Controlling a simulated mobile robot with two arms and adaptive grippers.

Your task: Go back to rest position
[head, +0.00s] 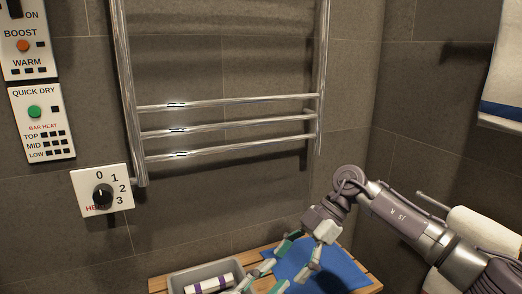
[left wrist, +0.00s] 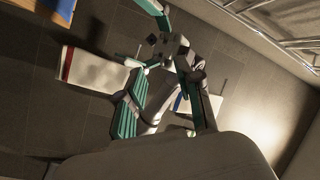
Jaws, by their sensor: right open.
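My right gripper (head: 272,278) reaches in from the right in the head view. Its fingers are apart, with nothing seen between them. It hangs over or just in front of a wooden slatted bench (head: 158,284), between a grey tray (head: 188,274) and a blue cloth (head: 338,268). Its lowest parts are close to the picture's bottom edge. My left gripper is outside the head view. In the left wrist view its teal-padded fingers (left wrist: 165,100) stand apart and look empty. More teal and grey gripper parts show beyond them; I cannot tell exactly which arm they belong to.
A white roll with purple bands (head: 210,284) lies in the tray. A chrome towel rail (head: 228,129) is on the back wall, beside a heat dial (head: 102,195) and switch panels (head: 42,121).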

